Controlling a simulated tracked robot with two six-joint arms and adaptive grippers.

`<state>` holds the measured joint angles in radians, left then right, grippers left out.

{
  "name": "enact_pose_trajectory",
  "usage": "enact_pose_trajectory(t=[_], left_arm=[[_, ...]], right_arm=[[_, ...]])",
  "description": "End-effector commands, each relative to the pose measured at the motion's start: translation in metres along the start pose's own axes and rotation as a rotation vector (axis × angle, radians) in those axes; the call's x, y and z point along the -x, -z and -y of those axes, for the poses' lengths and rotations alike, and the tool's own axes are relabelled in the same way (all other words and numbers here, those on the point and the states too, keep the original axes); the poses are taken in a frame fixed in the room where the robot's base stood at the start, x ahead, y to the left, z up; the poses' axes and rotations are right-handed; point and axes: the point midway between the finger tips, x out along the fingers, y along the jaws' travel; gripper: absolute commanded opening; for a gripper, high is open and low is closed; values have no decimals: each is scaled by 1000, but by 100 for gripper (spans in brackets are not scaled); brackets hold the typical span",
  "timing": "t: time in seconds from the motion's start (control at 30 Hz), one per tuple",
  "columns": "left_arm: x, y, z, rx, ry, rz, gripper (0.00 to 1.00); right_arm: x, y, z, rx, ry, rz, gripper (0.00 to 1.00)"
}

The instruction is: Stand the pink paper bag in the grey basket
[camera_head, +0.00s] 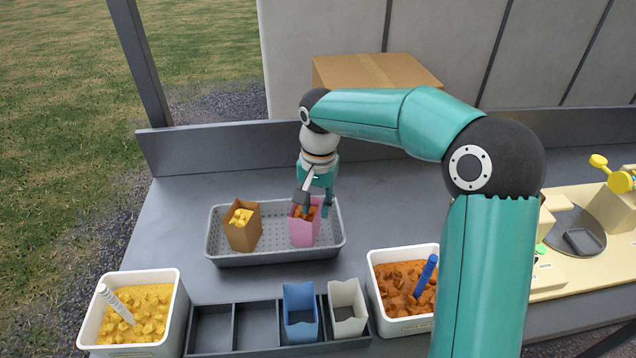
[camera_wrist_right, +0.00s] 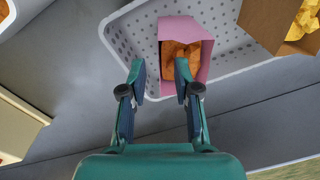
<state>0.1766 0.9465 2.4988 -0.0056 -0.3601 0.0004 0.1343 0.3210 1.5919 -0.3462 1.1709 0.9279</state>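The pink paper bag (camera_head: 303,234), filled with orange-brown pieces, stands upright in the right part of the grey basket (camera_head: 275,259). In the right wrist view the pink bag (camera_wrist_right: 186,28) stands inside the perforated basket (camera_wrist_right: 122,42). My right gripper (camera_head: 314,204) is at the top of the bag. In the wrist view its fingers (camera_wrist_right: 161,76) are apart with nothing gripped between them; one finger overlaps the bag's opening and the other is beside the bag. Whether a finger touches the bag, I cannot tell. My left gripper is not in view.
A brown bag (camera_head: 243,234) with yellow pieces stands left in the basket. In front are a yellow-filled tub (camera_head: 108,338), a dark rack (camera_head: 256,327) holding blue (camera_head: 300,310) and cream bags (camera_head: 346,310), and an orange-filled tub (camera_head: 405,327). A cardboard box (camera_head: 375,70) is behind.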

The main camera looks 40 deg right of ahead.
Motion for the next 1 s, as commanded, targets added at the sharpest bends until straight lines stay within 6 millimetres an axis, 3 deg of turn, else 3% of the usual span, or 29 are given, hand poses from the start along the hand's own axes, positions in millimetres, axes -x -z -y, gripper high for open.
enact_pose_trajectory(t=[0.2,0.4,1.0], left_arm=[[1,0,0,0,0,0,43],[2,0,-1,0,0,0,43],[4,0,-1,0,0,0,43]], right_arm=[[44,0,0,-1,3,-1,31],[65,0,0,0,0,1,31],[70,0,-1,-2,0,1,31]])
